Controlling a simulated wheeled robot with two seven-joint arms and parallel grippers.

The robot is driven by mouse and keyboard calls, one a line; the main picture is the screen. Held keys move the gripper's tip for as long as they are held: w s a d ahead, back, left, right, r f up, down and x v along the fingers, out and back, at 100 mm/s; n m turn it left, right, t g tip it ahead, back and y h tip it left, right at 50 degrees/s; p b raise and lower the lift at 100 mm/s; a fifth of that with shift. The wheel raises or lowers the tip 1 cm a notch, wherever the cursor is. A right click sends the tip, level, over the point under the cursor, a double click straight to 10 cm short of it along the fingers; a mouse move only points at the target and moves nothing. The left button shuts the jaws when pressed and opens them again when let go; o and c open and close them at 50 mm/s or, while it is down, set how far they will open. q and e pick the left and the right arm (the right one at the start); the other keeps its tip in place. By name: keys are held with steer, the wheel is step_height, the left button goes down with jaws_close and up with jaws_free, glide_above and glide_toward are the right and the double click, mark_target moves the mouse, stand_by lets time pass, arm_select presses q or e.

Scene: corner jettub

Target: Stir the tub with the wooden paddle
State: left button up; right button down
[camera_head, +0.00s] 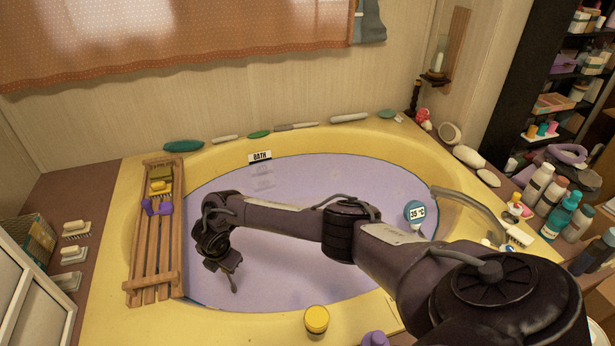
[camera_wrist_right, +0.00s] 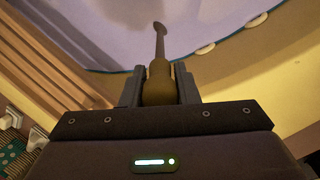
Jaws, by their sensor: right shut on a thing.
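The yellow corner tub (camera_head: 130,235) holds a flat lilac surface (camera_head: 300,185). My right gripper (camera_head: 222,265) hangs over the left part of the tub in the head view. In the right wrist view the gripper (camera_wrist_right: 159,88) is shut on the olive-brown handle of the paddle (camera_wrist_right: 159,82). The paddle's thin dark shaft points away from the jaws to a small rounded end (camera_wrist_right: 159,27), seen against the lilac surface (camera_wrist_right: 110,30). I cannot tell whether that end touches the surface. In the head view the paddle is hard to make out below the jaws. My left gripper is not in view.
A slatted wooden rack (camera_head: 155,265) with brushes lies across the left rim. A BATH sign (camera_head: 260,156) stands at the back, and a round 35 °C thermometer (camera_head: 414,212) is at the right. A yellow-capped jar (camera_head: 317,319) is on the front rim. Bottles (camera_head: 538,185) crowd the right.

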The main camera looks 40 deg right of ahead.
steer(key=shift+r+p, duration=5.6)
steer(key=shift+r, duration=0.45)
step_height(320, 180, up, 14)
steer(key=p, duration=1.3)
